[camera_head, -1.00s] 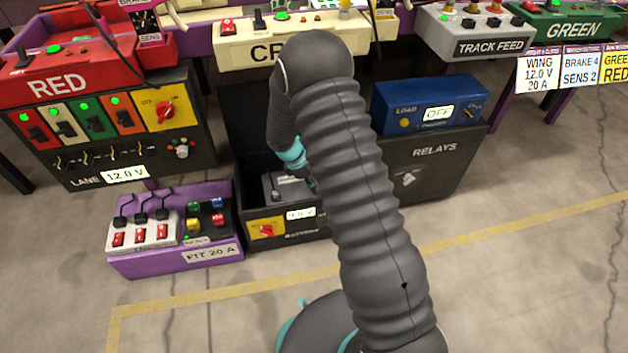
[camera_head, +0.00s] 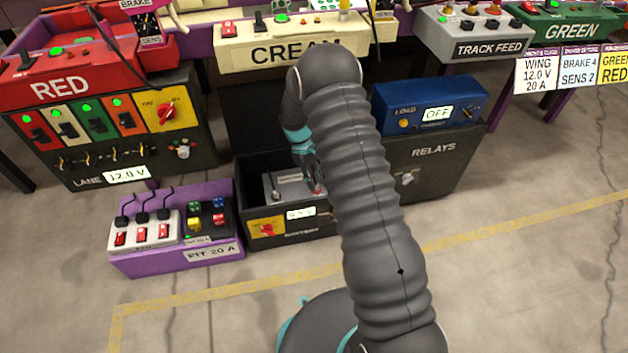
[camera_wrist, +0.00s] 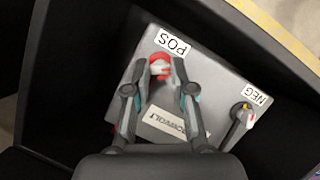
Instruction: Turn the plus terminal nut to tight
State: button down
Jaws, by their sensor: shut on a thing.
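The plus terminal nut (camera_wrist: 159,63) is red and stands beside the POS label (camera_wrist: 172,43) on the grey battery (camera_wrist: 215,90). My gripper (camera_wrist: 160,72) is shut on this nut in the wrist view, with one finger on each side of it. The fingers hide part of the nut and of the terminal under it. In the head view my gripper (camera_head: 314,182) is down at the battery (camera_head: 284,187) inside the black box, and my arm covers part of the box. How tight the nut is cannot be told.
The NEG terminal (camera_wrist: 246,113) with its cable end is on the battery's right in the wrist view. The black box's walls (camera_head: 300,229) surround the battery closely. A purple tray (camera_head: 170,262) stands to the left, and open floor lies in front.

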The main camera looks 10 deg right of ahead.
jog(key=m+y, duration=0.1)
jog(key=m, duration=0.2)
jog(key=m+y, duration=0.1)
jog(key=m, duration=0.2)
jog(key=shift+d+g, duration=0.2)
jog(key=shift+g, duration=0.2)
dwell(0.3)
jog(key=c, duration=1)
grip_release()
